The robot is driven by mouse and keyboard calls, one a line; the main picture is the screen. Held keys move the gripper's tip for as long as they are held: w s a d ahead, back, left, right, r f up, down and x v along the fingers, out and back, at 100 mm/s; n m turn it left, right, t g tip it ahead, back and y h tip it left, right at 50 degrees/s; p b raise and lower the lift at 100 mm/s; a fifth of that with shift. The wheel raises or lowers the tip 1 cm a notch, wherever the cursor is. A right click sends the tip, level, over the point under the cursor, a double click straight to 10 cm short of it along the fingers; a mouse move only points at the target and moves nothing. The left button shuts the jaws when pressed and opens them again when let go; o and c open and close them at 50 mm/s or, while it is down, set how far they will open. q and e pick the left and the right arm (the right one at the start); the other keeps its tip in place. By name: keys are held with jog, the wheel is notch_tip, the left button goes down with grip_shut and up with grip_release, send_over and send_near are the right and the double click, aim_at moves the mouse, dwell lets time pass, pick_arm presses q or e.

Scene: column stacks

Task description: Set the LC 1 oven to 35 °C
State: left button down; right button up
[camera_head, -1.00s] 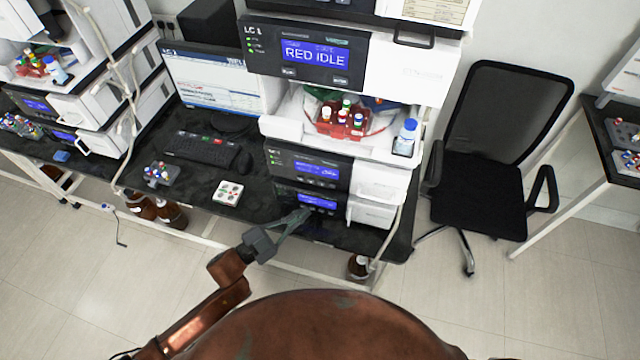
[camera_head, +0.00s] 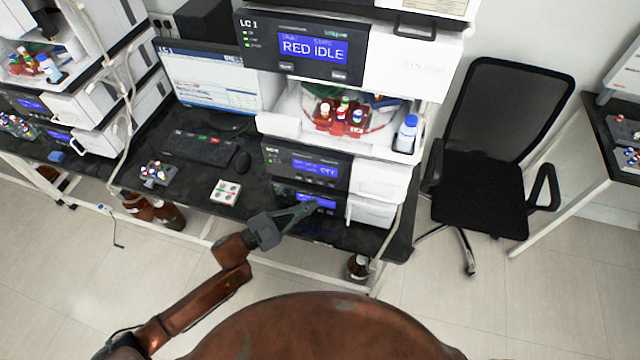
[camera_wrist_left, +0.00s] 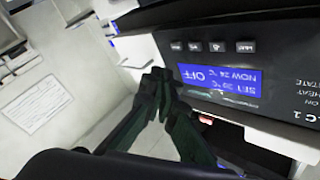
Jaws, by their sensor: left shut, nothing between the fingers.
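The oven display (camera_wrist_left: 220,80) there reads OFF, NOW 24 °C and a SET value too small to read surely. A row of small buttons (camera_wrist_left: 218,47) lies along the panel beside the display. In the left wrist view the tips (camera_wrist_left: 160,80) are beside the panel; contact cannot be told. My right gripper is not in view.
A keyboard (camera_head: 200,148) and small white block (camera_head: 226,192) lie on the bench to the left. A black chair (camera_head: 485,160) stands right.

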aim_at(320, 182)
pick_arm(q)
jog(key=shift+w+d+b, duration=0.15)
jog(key=shift+w+d, duration=0.1)
jog(key=shift+w, duration=0.45)
jog(key=shift+w+d+b, duration=0.15)
jog(key=shift+w+d, duration=0.05)
jog(key=shift+w, duration=0.5)
jog(key=shift+w+d+b, duration=0.15)
jog(key=shift+w+d, duration=0.1)
jog(key=shift+w, duration=0.45)
jog(key=shift+w+d, duration=0.1)
jog(key=shift+w, duration=0.25)
jog(key=shift+w, duration=0.1)
